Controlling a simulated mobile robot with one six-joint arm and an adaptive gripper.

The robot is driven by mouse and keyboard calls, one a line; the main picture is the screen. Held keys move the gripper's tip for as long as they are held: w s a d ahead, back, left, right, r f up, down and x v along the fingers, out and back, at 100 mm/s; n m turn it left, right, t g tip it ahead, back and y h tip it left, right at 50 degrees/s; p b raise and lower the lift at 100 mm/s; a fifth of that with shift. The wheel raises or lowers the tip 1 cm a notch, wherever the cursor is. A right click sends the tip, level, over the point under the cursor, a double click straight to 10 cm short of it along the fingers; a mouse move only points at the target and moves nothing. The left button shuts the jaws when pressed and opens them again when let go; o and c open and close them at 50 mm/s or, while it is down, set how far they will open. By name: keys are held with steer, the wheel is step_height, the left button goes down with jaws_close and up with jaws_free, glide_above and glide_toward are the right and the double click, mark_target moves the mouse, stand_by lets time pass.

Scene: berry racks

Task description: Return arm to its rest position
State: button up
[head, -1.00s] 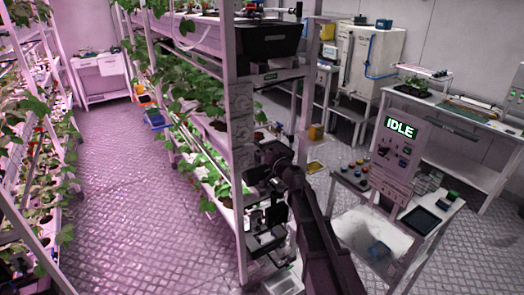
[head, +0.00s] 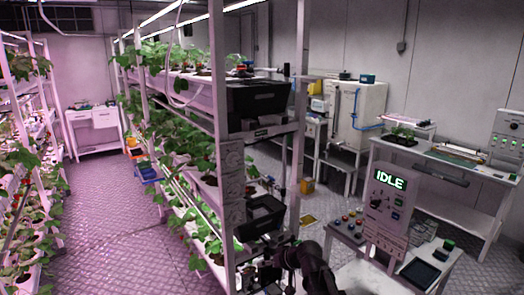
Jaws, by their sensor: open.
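My dark arm (head: 308,262) rises from the bottom edge in the head view, right of the rack's front post. Its end bends left, and my gripper (head: 264,275) is low in the picture, open, dark against the rack's lower gear. Its fingers are hard to make out. I see nothing held in it. Most of the arm is cut off by the bottom edge.
The plant rack (head: 231,180) stands close left of my arm, with a black bin (head: 262,102) above. The control panel reading IDLE (head: 388,205) stands to the right. The aisle floor (head: 115,215) is clear. A white bench (head: 455,185) lies farther right.

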steer(key=s+d+f+m+g+h, duration=0.2)
steer(key=s+d+f+h, duration=0.1)
steer(key=s+d, duration=0.4)
steer(key=s+d+f+m+g+h, duration=0.1)
steer(key=s+d+f+g+h, duration=0.2)
steer(key=s+d, duration=0.5)
steer(key=shift+s+m+g+h, duration=0.3)
steer(key=shift+m+h, duration=0.1)
steer(key=shift+h, duration=0.5)
